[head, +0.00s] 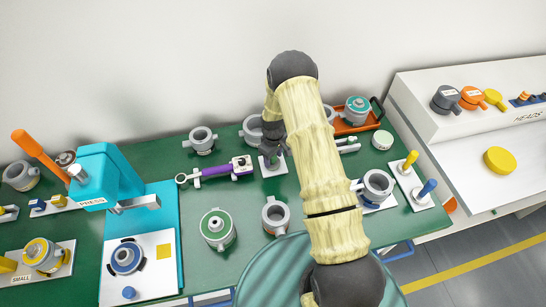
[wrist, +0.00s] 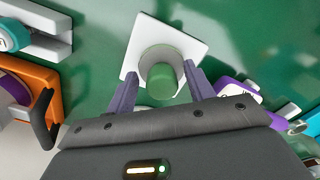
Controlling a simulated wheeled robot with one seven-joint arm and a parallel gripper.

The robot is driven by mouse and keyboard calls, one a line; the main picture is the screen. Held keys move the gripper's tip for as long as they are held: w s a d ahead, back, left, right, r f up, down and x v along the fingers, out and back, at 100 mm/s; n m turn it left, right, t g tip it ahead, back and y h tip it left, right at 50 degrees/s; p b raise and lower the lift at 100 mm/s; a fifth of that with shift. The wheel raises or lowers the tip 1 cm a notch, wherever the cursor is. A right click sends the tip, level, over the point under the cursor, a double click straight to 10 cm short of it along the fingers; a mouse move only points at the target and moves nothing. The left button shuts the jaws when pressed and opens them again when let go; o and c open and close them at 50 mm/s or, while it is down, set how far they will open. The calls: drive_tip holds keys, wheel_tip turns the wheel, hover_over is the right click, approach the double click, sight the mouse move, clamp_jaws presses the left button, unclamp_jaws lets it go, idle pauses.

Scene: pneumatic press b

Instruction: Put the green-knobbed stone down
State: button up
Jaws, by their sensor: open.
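In the wrist view the green knob of the stone (wrist: 164,82) stands up between the two fingers of my gripper (wrist: 160,70). A round grey part shows around the knob, over a white square plate (wrist: 143,36). The fingers are open, one on each side of the knob, and I see a gap at both sides. In the head view my gripper (head: 272,148) is low over the small white plate (head: 276,168), behind the round pots. My gripper hides most of the stone there.
A purple-bodied tool (head: 216,172) lies just left of the plate. Grey pots (head: 276,216) and a green-topped pot (head: 217,228) stand in front. An orange tray (head: 344,127) is behind right. The teal press (head: 105,178) stands left. Bare green table lies between them.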

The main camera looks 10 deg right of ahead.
wheel_tip(320, 180, up, 12)
drive_tip(key=b, duration=0.3)
drive_tip(key=shift+r+b, duration=0.15)
drive_tip(key=shift+b, duration=0.2)
idle(0.5)
drive_tip(key=s+r+m+t, duration=0.1)
drive_tip(key=s+r+m, duration=0.2)
drive_tip(key=s+r, duration=0.4)
drive_tip(key=s+r+m+t, duration=0.1)
drive_tip(key=s+r+m, duration=0.3)
drive_tip(key=s, duration=1.2)
wheel_tip(320, 180, up, 4)
drive_tip(key=shift+f+t, duration=0.1)
drive_tip(key=shift+t, duration=0.2)
drive_tip(key=shift+a, duration=0.1)
